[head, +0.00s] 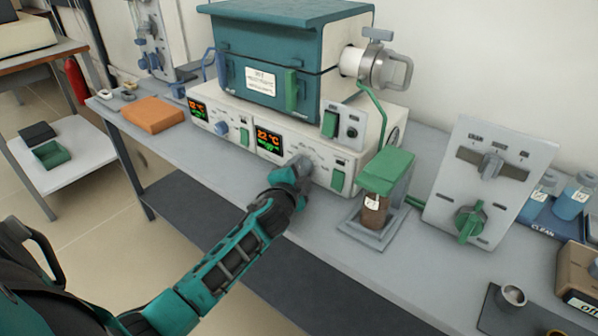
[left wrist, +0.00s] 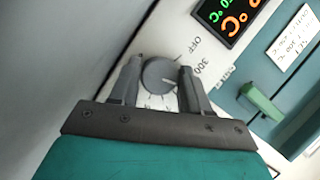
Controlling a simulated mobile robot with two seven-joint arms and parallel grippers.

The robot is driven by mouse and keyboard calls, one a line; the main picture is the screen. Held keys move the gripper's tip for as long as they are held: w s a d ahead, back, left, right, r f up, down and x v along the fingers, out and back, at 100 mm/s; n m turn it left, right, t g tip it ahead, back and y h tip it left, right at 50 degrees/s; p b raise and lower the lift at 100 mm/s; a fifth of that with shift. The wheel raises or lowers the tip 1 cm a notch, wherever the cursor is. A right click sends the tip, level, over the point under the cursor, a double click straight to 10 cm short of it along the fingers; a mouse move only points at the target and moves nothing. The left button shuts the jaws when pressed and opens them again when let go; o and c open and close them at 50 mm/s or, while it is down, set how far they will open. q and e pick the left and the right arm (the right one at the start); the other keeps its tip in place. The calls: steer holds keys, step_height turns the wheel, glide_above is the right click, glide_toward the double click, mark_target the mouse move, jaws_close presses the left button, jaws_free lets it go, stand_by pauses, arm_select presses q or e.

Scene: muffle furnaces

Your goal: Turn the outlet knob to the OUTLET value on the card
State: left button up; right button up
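My left gripper (head: 297,172) is at the grey dial knob on the right-hand control panel of the furnace base. In the left wrist view the round knob (left wrist: 158,74) lies between the two fingers (left wrist: 158,85), with "OFF" and "300" printed beside it. The fingers flank it closely; I cannot tell whether they press on it. The white card (head: 260,82) is on the teal furnace's front; it also shows in the left wrist view (left wrist: 293,38), reading "SET 300 °C" above a blurred line. At right, a tilted grey panel has a grey lever (head: 489,165) and a green knob (head: 469,222). My right gripper is not in view.
A display (head: 269,143) glows beside the knob. A green-topped stand (head: 387,171) holds a brown jar (head: 375,210). An orange block (head: 153,114) lies left on the bench. The front bench strip is mostly clear.

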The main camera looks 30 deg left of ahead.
arm_select(q)
steer(key=o, duration=0.4)
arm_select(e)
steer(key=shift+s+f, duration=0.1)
arm_select(q)
steer(key=shift+s, duration=0.1)
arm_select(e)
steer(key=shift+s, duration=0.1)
arm_select(q)
steer(key=p+v, duration=0.1)
steer(key=v, duration=1.1)
steer(key=shift+s+d, duration=0.1)
steer(key=shift+s, duration=0.2)
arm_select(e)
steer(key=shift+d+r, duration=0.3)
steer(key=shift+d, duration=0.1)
